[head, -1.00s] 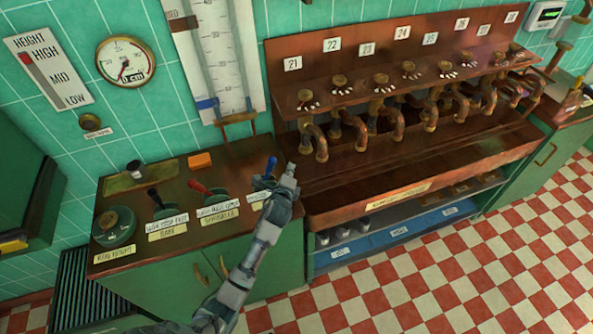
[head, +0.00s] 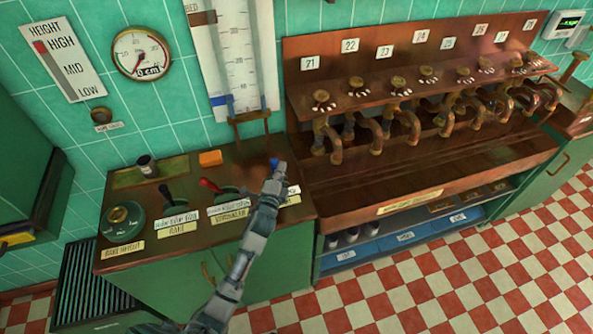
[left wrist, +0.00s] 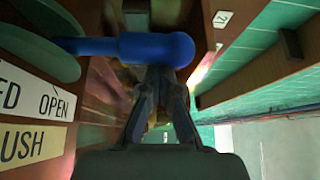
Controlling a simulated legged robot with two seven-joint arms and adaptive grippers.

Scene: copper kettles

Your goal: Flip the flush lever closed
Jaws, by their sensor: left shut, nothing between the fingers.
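The flush lever (head: 274,162) has a blue handle at the right end of the brown control top, and my gripper partly hides it. In the left wrist view the blue handle (left wrist: 150,47) lies across the picture just beyond my fingertips, its round end to the right. My right gripper is not in view.
A red-handled lever (head: 210,185), a black-handled lever (head: 166,191) and a dial (head: 121,220) stand to the left. An orange block (head: 210,157) lies behind. The rack with pipe taps (head: 425,100) stands to the right. Red-and-white floor in front is clear.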

